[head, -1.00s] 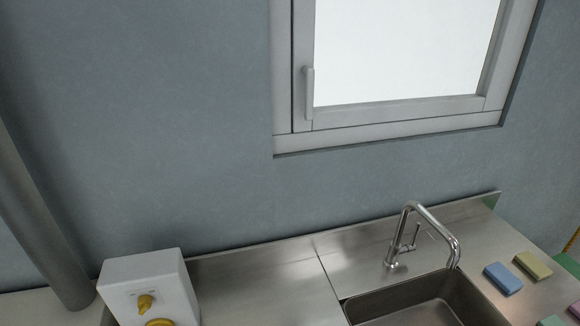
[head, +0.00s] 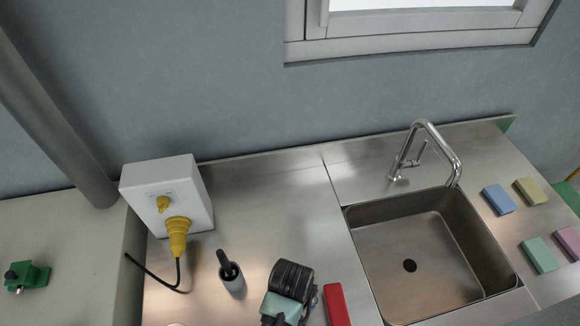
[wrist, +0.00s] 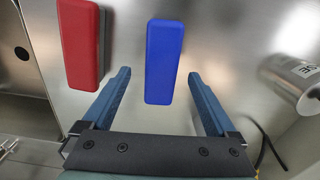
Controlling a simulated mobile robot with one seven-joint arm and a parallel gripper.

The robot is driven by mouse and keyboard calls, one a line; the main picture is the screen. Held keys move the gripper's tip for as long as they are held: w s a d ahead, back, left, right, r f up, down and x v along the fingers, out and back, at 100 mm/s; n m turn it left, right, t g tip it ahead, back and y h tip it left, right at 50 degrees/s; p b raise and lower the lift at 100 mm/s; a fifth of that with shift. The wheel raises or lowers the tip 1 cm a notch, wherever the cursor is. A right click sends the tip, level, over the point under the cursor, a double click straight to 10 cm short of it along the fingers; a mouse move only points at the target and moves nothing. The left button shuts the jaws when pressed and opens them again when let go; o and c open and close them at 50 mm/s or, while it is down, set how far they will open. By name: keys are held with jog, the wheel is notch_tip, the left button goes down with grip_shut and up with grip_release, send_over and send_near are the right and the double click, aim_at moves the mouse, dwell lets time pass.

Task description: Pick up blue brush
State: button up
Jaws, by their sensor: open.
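The blue brush (wrist: 164,60) lies on the steel worktop in the middle of the wrist view, seen as a long blue block. My gripper (wrist: 160,74) is open and empty, with one finger on each side of the blue brush in the picture. How far above it the fingertips are, I cannot tell. In the head view, part of my wrist shows at the bottom, and the blue brush does not show there. A red brush (wrist: 81,45) lies beside the blue one; it also shows in the head view (head: 337,304).
A grey cup (head: 232,281) with a black handle stands to the left. A white box (head: 166,192) with a yellow plug and black cable stands behind it. The sink (head: 385,275) and tap (head: 425,150) are to the right, with several coloured sponges beyond.

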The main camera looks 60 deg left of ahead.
jog(key=shift+s+f, duration=0.1)
jog(key=shift+f, duration=1.8)
grip_shut()
